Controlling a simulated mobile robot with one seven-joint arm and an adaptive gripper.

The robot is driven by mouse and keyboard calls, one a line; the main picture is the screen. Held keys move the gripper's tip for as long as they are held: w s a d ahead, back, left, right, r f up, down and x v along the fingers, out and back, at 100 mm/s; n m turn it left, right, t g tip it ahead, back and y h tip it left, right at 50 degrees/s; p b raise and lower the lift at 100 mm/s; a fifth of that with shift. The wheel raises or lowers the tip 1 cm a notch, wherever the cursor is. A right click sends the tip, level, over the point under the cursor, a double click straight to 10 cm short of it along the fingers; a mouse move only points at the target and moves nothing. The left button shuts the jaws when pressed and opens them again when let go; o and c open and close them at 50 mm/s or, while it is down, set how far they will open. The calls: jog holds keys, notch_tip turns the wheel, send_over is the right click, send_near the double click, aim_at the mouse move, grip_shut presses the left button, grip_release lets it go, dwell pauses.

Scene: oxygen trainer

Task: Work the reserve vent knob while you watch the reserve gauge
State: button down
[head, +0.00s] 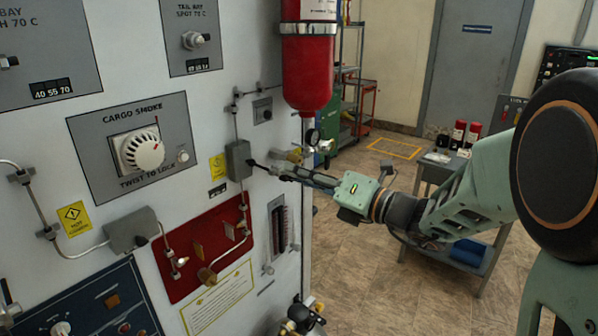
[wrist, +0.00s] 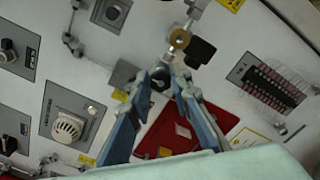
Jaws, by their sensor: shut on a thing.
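My gripper (head: 259,166) reaches in from the right to a grey box (head: 238,160) on the white wall panel.
A brass fitting (head: 289,155) and thin pipes lie close to my gripper. Below are a red plate (head: 180,285) and a ribbed strip (head: 280,228). The cargo smoke dial (head: 142,150) is to the left.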

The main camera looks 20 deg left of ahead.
jog(key=c, duration=1.8)
grip_release()
jog(key=shift+o, duration=0.2)
jog(key=v, duration=1.2)
